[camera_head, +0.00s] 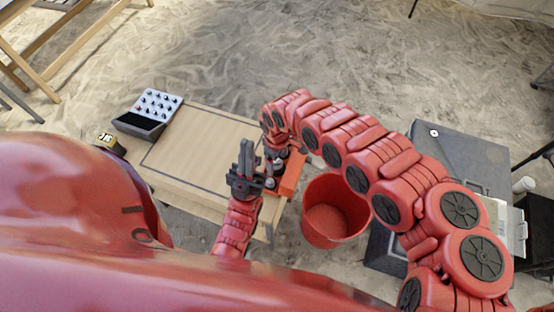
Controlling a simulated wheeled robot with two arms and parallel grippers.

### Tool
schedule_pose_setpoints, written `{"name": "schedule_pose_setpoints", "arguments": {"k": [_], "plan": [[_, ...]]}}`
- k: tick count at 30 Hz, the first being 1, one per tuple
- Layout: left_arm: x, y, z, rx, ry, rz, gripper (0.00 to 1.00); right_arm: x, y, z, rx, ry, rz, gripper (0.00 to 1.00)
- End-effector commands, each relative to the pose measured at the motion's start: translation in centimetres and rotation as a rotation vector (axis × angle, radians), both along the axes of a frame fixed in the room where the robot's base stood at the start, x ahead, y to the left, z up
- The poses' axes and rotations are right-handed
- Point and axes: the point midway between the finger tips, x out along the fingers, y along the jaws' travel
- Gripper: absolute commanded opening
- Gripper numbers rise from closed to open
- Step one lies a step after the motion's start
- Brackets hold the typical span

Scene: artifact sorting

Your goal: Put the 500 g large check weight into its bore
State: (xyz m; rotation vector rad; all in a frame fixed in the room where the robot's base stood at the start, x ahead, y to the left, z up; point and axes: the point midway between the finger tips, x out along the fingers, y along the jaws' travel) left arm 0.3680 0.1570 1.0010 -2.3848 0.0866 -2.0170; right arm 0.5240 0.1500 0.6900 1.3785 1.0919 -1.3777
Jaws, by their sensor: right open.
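My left gripper (246,158) points up the picture above the near right part of the wooden table. Its dark fingers look close together, and I cannot tell whether they are open. My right arm arches in from the right, and my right gripper (272,178) hangs down, open, beside an orange block (293,174) at the table's right edge. Small grey metal pieces show around the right gripper, too small and hidden to tell apart from gripper parts. I cannot make out the 500 g weight or its bore for certain.
The table (195,150) has a dark-outlined, mostly clear top. A black tray (138,125) and a panel with several round pieces (157,104) sit at its far left. A red bucket (333,225) stands on the sand right of the table, near a grey case (465,160).

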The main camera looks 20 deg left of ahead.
Motion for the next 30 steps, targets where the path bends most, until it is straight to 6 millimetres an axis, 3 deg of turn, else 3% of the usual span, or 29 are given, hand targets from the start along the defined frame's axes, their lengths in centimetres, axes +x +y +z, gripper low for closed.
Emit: {"name": "schedule_pose_setpoints", "arguments": {"k": [8,17,18,21,30], "plan": [[0.0,0.0,1.2,0.000,0.000,0.000,0.00,0.1,0.0,2.0,0.001,-0.002,0.000,0.83],[0.0,0.0,0.8,0.000,0.000,0.000,0.00,0.2,-0.1,8.6,0.000,-0.005,-0.001,0.83],[0.0,0.0,1.7,0.000,0.001,0.000,0.00,0.2,-0.1,10.0,-0.001,-0.005,0.001,0.83],[0.0,0.0,2.7,0.000,0.000,0.000,0.00,0.1,-0.1,11.9,-0.004,-0.003,0.000,0.83],[0.0,0.0,3.7,0.000,0.000,0.000,0.00,0.1,0.0,13.3,0.000,-0.001,0.000,0.83]]}}
